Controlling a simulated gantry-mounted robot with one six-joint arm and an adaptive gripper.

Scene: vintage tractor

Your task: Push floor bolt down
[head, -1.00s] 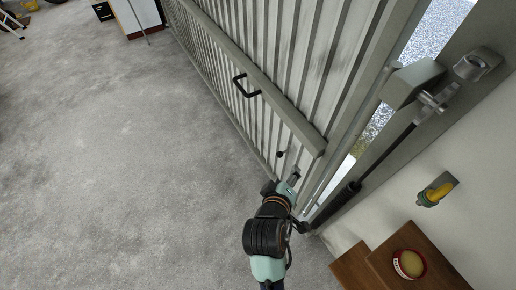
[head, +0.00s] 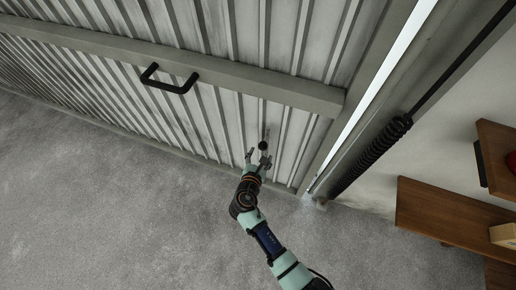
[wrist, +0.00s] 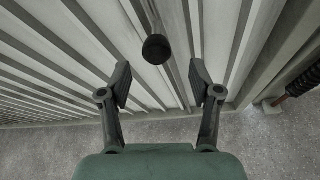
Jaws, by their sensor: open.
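The floor bolt shows as a dark round knob (head: 263,145) on a thin rod, low on the corrugated garage door (head: 215,110). In the wrist view the knob (wrist: 156,49) sits a little beyond the fingertips, roughly midway between the two fingers. My gripper (head: 259,158) is at the door's lower right part, just below the knob. In the wrist view my gripper (wrist: 160,82) is open and empty, with one finger on each side. The bolt's lower end is hidden.
A black handle (head: 169,79) sits on the door's cross rail (head: 250,85), up and left of the gripper. A coil spring (head: 372,155) runs along the frame at right. A wooden shelf (head: 445,215) stands at the lower right. The concrete floor (head: 100,190) is clear at left.

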